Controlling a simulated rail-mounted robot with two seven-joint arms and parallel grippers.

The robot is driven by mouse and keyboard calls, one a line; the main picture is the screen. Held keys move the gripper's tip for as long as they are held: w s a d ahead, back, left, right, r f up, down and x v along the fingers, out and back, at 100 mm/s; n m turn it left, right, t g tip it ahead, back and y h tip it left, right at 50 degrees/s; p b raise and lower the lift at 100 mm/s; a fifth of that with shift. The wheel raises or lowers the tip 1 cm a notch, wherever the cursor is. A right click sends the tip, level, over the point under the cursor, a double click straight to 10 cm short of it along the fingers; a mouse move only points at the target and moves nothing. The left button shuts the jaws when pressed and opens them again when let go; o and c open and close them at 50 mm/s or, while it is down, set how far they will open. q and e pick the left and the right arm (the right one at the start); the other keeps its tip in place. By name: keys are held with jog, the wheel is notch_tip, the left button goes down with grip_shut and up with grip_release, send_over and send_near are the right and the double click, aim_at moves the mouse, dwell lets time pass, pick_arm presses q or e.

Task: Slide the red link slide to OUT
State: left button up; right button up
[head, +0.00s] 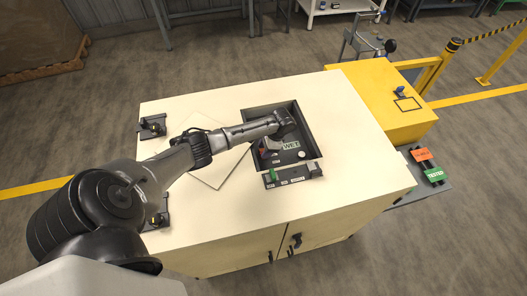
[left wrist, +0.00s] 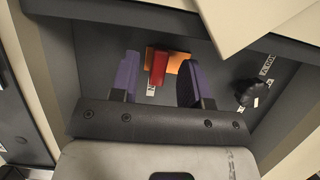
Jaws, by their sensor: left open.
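The red link slide (left wrist: 158,68) shows in the left wrist view as a small red block beside an orange plate (left wrist: 176,60), in a dark recessed panel (left wrist: 215,45). My left gripper (left wrist: 161,80) is open, its two purple-sided fingers on either side of the red slide, which is nearer the left finger. I cannot tell whether a finger touches it. In the head view my left gripper (head: 266,146) is down inside the recess, mostly hidden by my wrist. White labels near the slide are partly covered and unreadable. My right gripper is not in view.
A black knob (left wrist: 249,92) with white labels sits right of the fingers. The recess has raised walls. A pale sheet (head: 205,170) lies on the cream cabinet top.

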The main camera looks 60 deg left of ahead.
pick_arm(q)
jog(key=shift+x, duration=0.75)
jog(key=shift+c, duration=0.2)
grip_shut()
